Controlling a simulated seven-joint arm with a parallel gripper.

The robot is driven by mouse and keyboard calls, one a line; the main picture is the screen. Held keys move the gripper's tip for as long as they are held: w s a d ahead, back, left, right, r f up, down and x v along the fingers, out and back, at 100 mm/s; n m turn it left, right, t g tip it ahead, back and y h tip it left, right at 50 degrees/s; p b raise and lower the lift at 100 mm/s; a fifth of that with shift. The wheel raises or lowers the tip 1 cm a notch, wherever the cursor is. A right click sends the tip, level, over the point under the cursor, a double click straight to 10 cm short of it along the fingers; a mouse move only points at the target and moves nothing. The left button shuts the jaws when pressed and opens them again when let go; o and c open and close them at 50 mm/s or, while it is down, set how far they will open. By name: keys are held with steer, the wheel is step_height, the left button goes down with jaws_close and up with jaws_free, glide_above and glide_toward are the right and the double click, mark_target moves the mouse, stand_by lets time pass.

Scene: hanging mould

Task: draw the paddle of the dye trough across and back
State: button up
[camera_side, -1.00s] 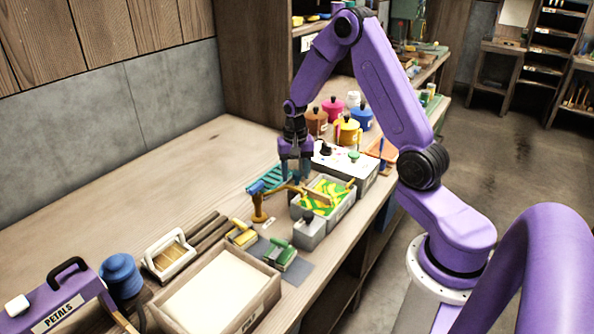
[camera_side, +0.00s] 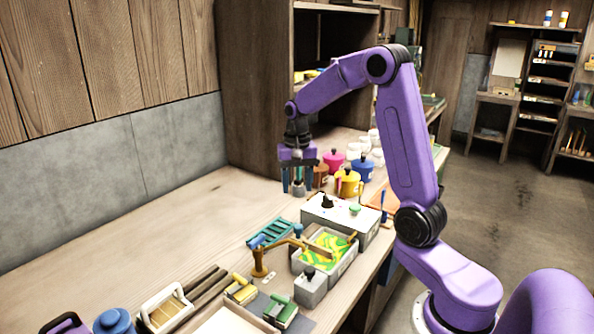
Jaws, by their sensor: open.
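The dye trough (camera_side: 312,268) is a grey box on the bench, filled with swirled green and yellow dye. The paddle (camera_side: 318,248) is a tan wooden bar lying over the trough's left part. It joins a yellow-brown arm (camera_side: 281,244) on an upright post (camera_side: 260,262) left of the trough, with a small blue knob (camera_side: 298,231) near it. My gripper (camera_side: 298,188) is open, its blue fingers pointing down. It is raised above the bench, behind the trough and apart from the paddle, and looks empty. The paddle's lower edge is hard to make out.
A white-topped box (camera_side: 341,216) with a black knob stands behind the trough. Colourful lidded pots (camera_side: 350,183) stand at the back right. A teal rack (camera_side: 270,233) lies left of the trough, and a grey lidded box (camera_side: 310,288) stands in front. The bench at left is clear.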

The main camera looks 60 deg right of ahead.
mark_target(298, 226)
steer(key=shift+r, duration=1.85)
steer(key=shift+d+r, duration=0.15)
steer(key=shift+d, duration=0.05)
step_height(298, 226, down, 18)
steer(key=shift+r, duration=0.25)
